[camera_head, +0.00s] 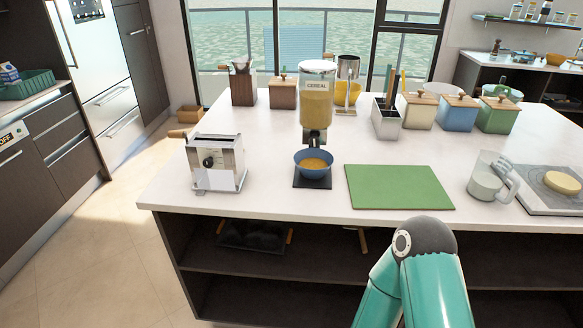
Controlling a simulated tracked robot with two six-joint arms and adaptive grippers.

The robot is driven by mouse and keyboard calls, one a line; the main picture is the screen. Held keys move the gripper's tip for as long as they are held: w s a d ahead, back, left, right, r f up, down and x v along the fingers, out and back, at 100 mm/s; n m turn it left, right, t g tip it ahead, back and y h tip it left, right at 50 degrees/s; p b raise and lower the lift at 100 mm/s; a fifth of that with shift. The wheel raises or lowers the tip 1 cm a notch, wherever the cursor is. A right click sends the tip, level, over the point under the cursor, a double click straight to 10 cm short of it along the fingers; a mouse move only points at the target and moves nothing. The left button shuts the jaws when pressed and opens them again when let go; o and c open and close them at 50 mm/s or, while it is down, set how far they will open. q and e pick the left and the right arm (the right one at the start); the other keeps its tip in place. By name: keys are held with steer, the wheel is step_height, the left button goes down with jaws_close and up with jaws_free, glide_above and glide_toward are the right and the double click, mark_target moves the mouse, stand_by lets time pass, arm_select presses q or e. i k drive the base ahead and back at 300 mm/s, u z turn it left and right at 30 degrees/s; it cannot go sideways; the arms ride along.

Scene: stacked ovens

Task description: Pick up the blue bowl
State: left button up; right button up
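A blue bowl (314,172) with tan cereal in it stands upright on a small dark base (312,183) under the spout of a cereal dispenser (317,105). The dispenser stands near the front edge of the white island counter. A teal arm of mine shows at the bottom right, below the counter's front edge, with its dark grey joint on top. No gripper fingers are visible, and no left arm is in view.
A silver toaster (216,162) stands left of the bowl, and a green cutting board (398,187) lies to its right. A glass jug (487,178) stands farther right. Canisters (457,112) line the back. The counter's front edge (330,216) overhangs open shelves.

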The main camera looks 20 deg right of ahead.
mark_target(312, 163)
steer(key=z, duration=0.3)
steer(key=i, duration=0.2)
steer(key=u, duration=2.6)
steer(key=k, duration=2.55)
steer(key=z, duration=1.05)
steer(key=i, duration=1)
steer(key=u, duration=0.05)
